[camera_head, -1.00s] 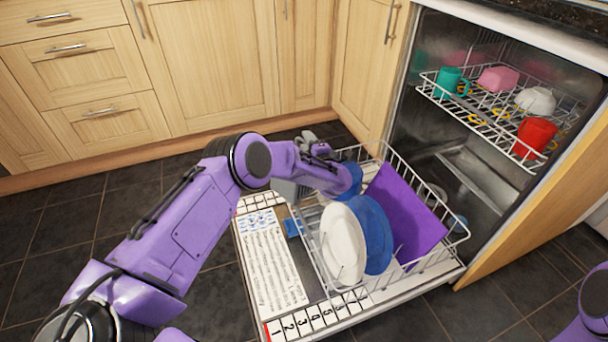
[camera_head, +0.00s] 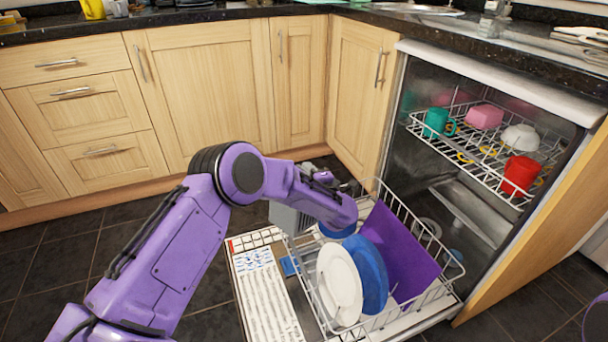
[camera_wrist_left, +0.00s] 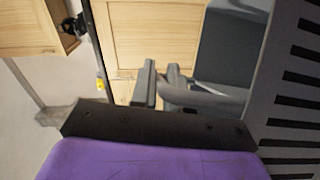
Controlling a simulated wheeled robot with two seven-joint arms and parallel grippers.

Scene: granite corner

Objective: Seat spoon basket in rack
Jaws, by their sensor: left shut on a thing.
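The spoon basket (camera_head: 290,218) is a grey box at the left rear of the lower rack in the head view. My left gripper (camera_head: 312,180) is shut on it, with the fingers partly hidden by my wrist. In the left wrist view the gripper (camera_wrist_left: 161,90) is at a grey bar beside the slotted basket wall (camera_wrist_left: 287,95). The white wire lower rack (camera_head: 449,262) is pulled out over the open door. I cannot tell whether the basket touches the rack. My right gripper is out of view.
A white plate (camera_head: 339,285), a blue plate (camera_head: 371,275) and a purple board (camera_head: 408,250) stand upright in the rack. A blue bowl (camera_head: 338,232) is partly under my wrist. The upper rack (camera_head: 470,160) holds cups and bowls. Wooden cabinets (camera_head: 210,90) stand behind.

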